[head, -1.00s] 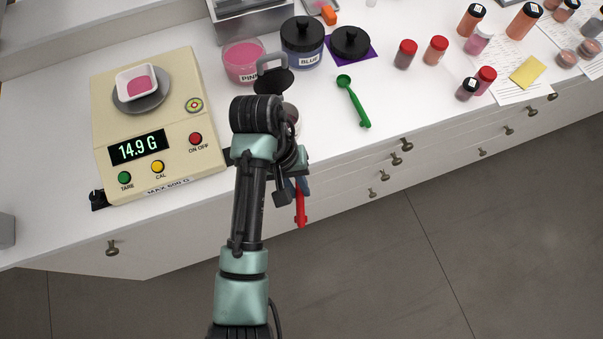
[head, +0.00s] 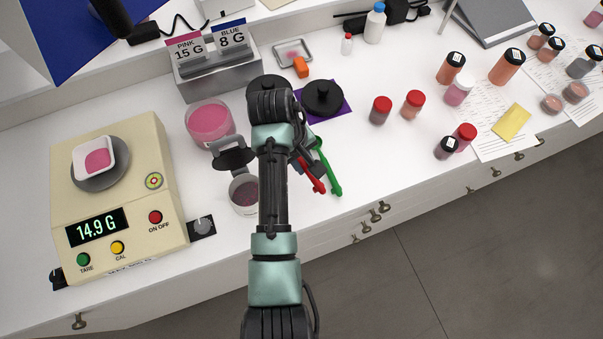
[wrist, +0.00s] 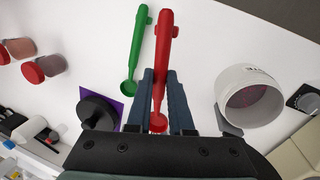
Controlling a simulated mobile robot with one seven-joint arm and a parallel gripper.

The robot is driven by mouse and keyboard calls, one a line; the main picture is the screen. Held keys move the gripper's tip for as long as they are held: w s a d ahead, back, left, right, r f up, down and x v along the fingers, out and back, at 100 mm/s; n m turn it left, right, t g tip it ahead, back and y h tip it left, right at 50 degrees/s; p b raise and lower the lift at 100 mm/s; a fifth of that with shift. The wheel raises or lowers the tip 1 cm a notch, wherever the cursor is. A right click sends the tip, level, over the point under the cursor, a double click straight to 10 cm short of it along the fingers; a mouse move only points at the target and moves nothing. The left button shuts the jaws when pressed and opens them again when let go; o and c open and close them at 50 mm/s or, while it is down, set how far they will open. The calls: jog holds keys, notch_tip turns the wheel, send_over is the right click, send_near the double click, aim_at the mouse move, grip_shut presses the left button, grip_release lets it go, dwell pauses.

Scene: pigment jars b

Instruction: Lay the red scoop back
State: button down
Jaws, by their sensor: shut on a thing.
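My gripper (wrist: 160,105) is shut on the red scoop (wrist: 163,50), which lies between the two fingers in the wrist view with its handle pointing away. In the head view the red scoop (head: 313,179) shows just right of my arm, which hides most of the gripper. The green scoop (head: 329,170) lies on the white counter close beside it, on its right. In the wrist view the green scoop (wrist: 136,47) is left of the red one, roughly parallel, with a small gap. I cannot tell whether the red scoop touches the counter.
A grey cup (head: 243,195) with dark powder stands left of my arm. An open pink jar (head: 210,122) and the scale (head: 120,190), reading 14.9 G, are farther left. A black lid (head: 322,97) rests on a purple square. Counter right of the green scoop is clear.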

aim_at(306, 179)
jog(key=shift+w+d+n, duration=0.1)
jog(key=shift+w+n, duration=0.2)
jog(key=shift+a, duration=0.25)
jog(key=shift+w+d+f, duration=0.1)
jog(key=shift+r+p, duration=0.2)
jog(key=shift+p, duration=0.35)
jog(key=shift+s+a+b+x, duration=0.1)
jog(key=shift+a+b+x, duration=0.15)
jog(key=shift+b+x, duration=0.65)
jog(key=shift+s+a+b+x, duration=0.15)
jog(key=shift+b+x, duration=0.3)
jog(key=shift+x, duration=0.85)
jog(key=shift+s+a+b+x, duration=0.1)
jog(key=shift+a+b+x, duration=0.2)
jog(key=shift+b+x, duration=0.6)
jog(key=shift+f, duration=0.65)
jog(key=c, duration=0.7)
grip_release()
jog(key=shift+c, duration=0.2)
